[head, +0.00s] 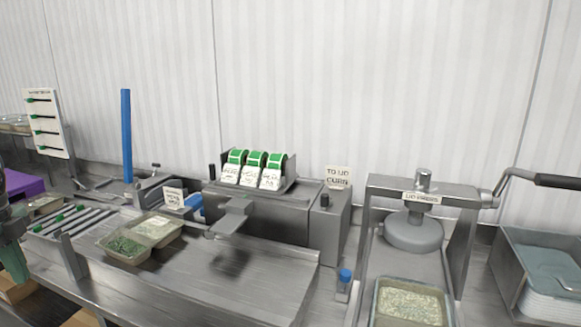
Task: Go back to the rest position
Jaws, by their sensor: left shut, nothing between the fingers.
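My left gripper (15,262) shows at the far left edge, partly cut off, with green fingers pointing down. It is shut with nothing held and is apart from the trays. My right gripper is not in view. A two-part tray (130,258) with green pieces in one part and pale rice-like food in the other sits on the steel counter. Another tray (378,312) of pale, speckled food stands under the lid press (413,235) at the right.
A label dispenser (250,190) with green rolls stands at the back middle. A blue post (126,135) rises behind the counter. A steel bin (507,262) holding stacked lids is at the far right. The counter (235,290) right of the two-part tray is clear.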

